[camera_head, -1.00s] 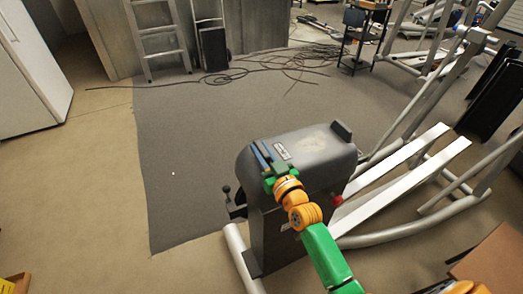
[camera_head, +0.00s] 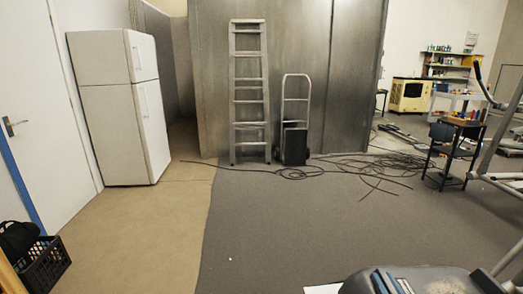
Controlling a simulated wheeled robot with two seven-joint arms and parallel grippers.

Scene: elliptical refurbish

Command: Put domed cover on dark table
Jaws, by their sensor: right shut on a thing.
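The grey domed cover (camera_head: 452,284) shows only in part at the bottom right edge. My right gripper (camera_head: 390,283) is at the cover's left part, with just its blue-grey fingers in view. It is shut on the cover; the contact itself is cut off by the picture edge. The dark table (camera_head: 460,122), a small black stand with thin legs and a few items on top, stands farther back at the right. My left gripper is not in view.
Dark cables (camera_head: 375,172) lie loose on the grey mat (camera_head: 290,225), left of the table. A ladder (camera_head: 248,95) and hand truck (camera_head: 295,120) lean on the back wall. A white fridge (camera_head: 122,108) and black crate (camera_head: 42,265) are left. Exercise machine frames are right. The mat's middle is clear.

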